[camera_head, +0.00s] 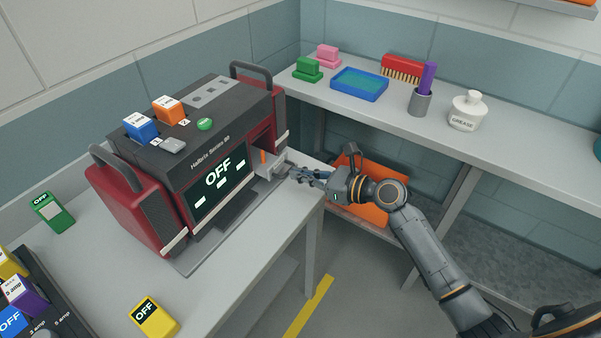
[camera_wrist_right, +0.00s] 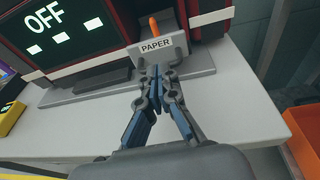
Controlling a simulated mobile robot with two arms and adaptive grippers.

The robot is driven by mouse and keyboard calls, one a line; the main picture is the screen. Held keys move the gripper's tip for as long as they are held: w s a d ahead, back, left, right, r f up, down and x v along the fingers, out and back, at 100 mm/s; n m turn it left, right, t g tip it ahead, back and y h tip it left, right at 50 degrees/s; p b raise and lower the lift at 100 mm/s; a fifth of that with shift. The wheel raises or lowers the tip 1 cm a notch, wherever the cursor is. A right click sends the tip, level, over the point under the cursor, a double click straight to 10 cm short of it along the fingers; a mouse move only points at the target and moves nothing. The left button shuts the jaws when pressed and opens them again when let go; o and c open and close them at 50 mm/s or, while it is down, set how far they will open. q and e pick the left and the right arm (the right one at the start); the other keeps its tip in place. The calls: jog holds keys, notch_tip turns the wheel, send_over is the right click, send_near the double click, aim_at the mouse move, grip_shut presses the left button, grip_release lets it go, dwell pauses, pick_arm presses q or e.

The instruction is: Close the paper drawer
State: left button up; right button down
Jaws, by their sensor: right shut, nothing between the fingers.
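The paper drawer (camera_wrist_right: 158,49) is a small grey drawer with a front labelled PAPER and an orange piece standing up in it. In the head view the drawer (camera_head: 269,172) sticks out of the right end of the red and black machine (camera_head: 225,148), so it is partly open. My right gripper (camera_head: 292,171) is shut and empty just in front of the drawer. In the right wrist view the closed fingertips (camera_wrist_right: 156,72) are at the lower edge of the label; I cannot tell whether they touch it. My left gripper is not in view.
The machine stands on a light table (camera_head: 250,250) with a grey base ledge under its front. An orange bin (camera_head: 372,190) is below, behind my right arm.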

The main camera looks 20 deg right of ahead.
aim_at(279, 166)
jog(key=shift+w+a, duration=0.1)
dwell(0.3)
jog(key=p+x, duration=0.1)
jog(key=x, duration=0.1)
jog(key=r+x, duration=0.1)
jog(key=x, duration=0.1)
jog(key=shift+w+a+p, duration=0.2)
jog(key=shift+w+p, duration=0.1)
jog(key=shift+p, duration=0.05)
